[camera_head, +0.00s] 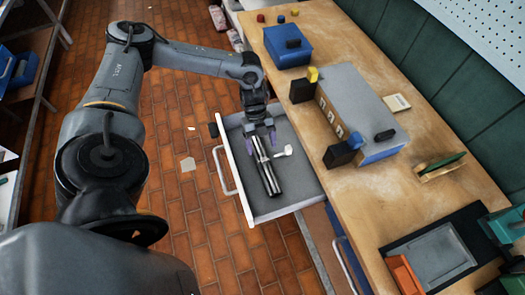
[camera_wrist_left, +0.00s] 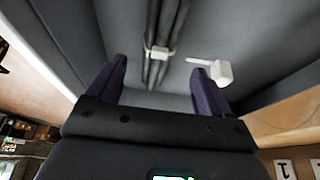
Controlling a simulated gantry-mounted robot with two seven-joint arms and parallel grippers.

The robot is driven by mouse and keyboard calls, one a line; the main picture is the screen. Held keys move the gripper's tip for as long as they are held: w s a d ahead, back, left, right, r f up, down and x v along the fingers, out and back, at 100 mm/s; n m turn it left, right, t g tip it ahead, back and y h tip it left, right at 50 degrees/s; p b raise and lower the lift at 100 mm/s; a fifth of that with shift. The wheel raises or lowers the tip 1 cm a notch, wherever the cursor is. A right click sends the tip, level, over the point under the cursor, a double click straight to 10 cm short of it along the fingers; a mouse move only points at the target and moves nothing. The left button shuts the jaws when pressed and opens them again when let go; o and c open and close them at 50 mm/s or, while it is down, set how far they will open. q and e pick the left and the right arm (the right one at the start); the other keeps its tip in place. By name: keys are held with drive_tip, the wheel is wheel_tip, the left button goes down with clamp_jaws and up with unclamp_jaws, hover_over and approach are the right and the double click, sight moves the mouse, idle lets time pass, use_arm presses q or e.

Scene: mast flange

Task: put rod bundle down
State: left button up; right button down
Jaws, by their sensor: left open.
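The rod bundle (camera_head: 268,178), several dark and silvery rods side by side, lies in the open grey drawer (camera_head: 301,196). In the left wrist view the rod bundle (camera_wrist_left: 164,25) has a white band around it. My left gripper (camera_head: 261,139) is over the drawer at the far end of the bundle. In the left wrist view my left gripper (camera_wrist_left: 163,82) has its two purple fingers spread wide, with nothing held between them. The bundle lies beyond the fingertips in that view. My right gripper is not in view.
A small white hammer-shaped piece (camera_head: 284,152) lies in the drawer beside the bundle. The wooden bench (camera_head: 382,208) to the right carries a blue box (camera_head: 288,46), a large grey-topped box (camera_head: 352,97) and a dark tray (camera_head: 440,258). Brick floor (camera_head: 192,215) is left of the drawer.

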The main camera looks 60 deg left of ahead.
use_arm(q)
drive_tip(key=p+v, duration=0.1)
drive_tip(key=v, duration=0.4)
drive_tip(key=shift+a+r, duration=0.15)
drive_tip(key=shift+r, duration=0.25)
